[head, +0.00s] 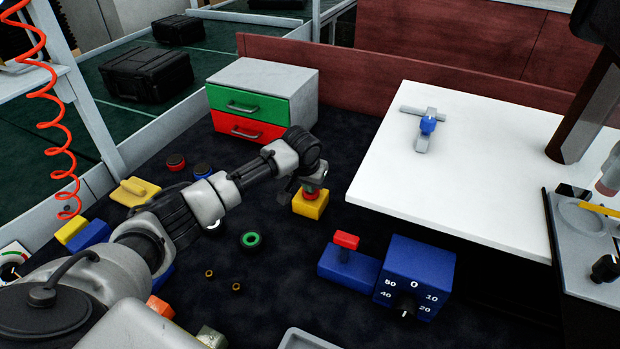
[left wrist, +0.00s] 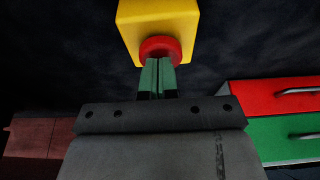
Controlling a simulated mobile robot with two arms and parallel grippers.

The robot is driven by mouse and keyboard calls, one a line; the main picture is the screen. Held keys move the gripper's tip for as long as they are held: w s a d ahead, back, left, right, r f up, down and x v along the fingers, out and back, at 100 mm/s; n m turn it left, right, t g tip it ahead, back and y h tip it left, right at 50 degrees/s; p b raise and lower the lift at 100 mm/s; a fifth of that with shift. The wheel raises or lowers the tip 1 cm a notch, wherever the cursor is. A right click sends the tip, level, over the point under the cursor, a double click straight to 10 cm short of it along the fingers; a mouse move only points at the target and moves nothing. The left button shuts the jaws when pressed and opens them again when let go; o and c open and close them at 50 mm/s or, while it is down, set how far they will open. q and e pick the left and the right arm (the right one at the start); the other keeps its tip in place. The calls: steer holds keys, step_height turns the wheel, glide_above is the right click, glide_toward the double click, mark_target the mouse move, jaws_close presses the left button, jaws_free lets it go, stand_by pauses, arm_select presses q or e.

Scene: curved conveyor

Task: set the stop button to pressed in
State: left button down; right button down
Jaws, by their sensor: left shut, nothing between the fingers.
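The stop button is a red round cap (head: 311,193) on a yellow box (head: 310,206), standing on the dark surface near the middle of the head view. My left gripper (head: 310,186) is right above the red cap, pointing down, shut and empty. In the left wrist view the red cap (left wrist: 160,46) and yellow box (left wrist: 158,20) lie straight ahead of the green fingertips (left wrist: 157,66). The tips overlap the cap's edge there and seem to touch it. I cannot tell how far the cap is pushed in. My right gripper is not in view.
A cabinet with green and red drawers (head: 248,118) stands behind the button. A blue box with a red lever (head: 346,240) and a blue dial box (head: 414,278) stand in front right. A white table (head: 465,215) is at the right. Small rings and blocks lie left.

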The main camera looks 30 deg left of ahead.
arm_select(q)
steer(key=shift+s+d+f, duration=0.1)
steer(key=shift+s+f, duration=0.25)
steer(key=shift+f, duration=0.3)
steer(key=r+p, duration=0.6)
steer(key=shift+w+r, duration=0.1)
steer(key=shift+w, duration=0.2)
steer(key=b+v, duration=0.1)
steer(key=v, duration=0.8)
